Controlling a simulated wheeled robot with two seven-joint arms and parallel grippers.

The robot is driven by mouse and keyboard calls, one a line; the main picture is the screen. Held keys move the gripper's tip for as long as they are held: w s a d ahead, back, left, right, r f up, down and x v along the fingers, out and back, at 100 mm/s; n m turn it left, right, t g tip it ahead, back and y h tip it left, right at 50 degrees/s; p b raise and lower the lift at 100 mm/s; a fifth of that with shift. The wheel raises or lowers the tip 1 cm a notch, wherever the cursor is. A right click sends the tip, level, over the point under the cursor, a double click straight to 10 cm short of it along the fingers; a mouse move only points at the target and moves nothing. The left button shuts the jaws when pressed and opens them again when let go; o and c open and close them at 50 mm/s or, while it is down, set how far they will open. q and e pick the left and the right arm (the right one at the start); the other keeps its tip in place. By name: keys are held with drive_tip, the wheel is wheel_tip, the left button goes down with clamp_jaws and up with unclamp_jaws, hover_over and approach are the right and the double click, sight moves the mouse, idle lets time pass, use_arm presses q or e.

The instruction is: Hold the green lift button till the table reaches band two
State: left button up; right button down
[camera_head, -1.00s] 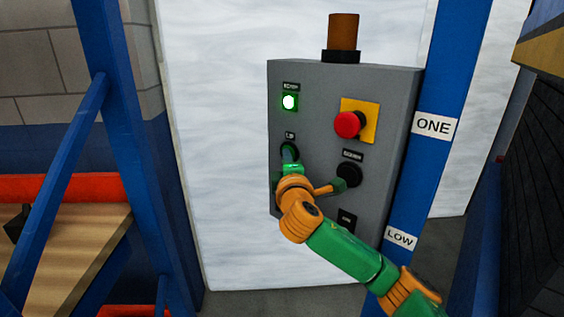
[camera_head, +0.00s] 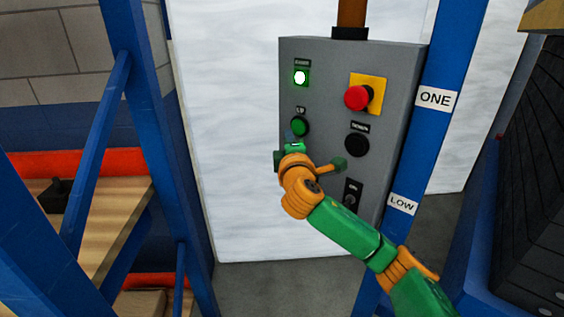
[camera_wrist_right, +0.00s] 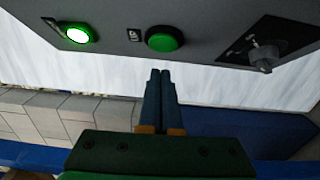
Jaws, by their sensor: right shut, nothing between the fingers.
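The green lift button (camera_head: 299,127), labelled UP, is on the left side of the grey control panel (camera_head: 325,85). In the right wrist view the green button (camera_wrist_right: 165,39) is fully visible. My right gripper (camera_head: 291,138) is shut and empty. Its fingertips (camera_wrist_right: 160,73) are just below the button in the head view, and in the wrist view a small gap shows between them and it. The blue post carries a ONE label (camera_head: 436,98) and a LOW label (camera_head: 402,203). No band two label is in view, and I cannot identify the lift table. My left gripper is not in view.
A lit green lamp (camera_head: 300,77), a red stop button (camera_head: 357,97) on yellow and a black button (camera_head: 357,145) share the panel. A switch (camera_wrist_right: 262,55) shows in the wrist view. Blue rack posts (camera_head: 150,110) and wooden shelves (camera_head: 110,215) stand at left.

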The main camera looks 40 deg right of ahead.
drive_tip(key=b+v, duration=0.1)
drive_tip(key=v, duration=0.8)
drive_tip(key=shift+a, duration=0.1)
idle(0.4)
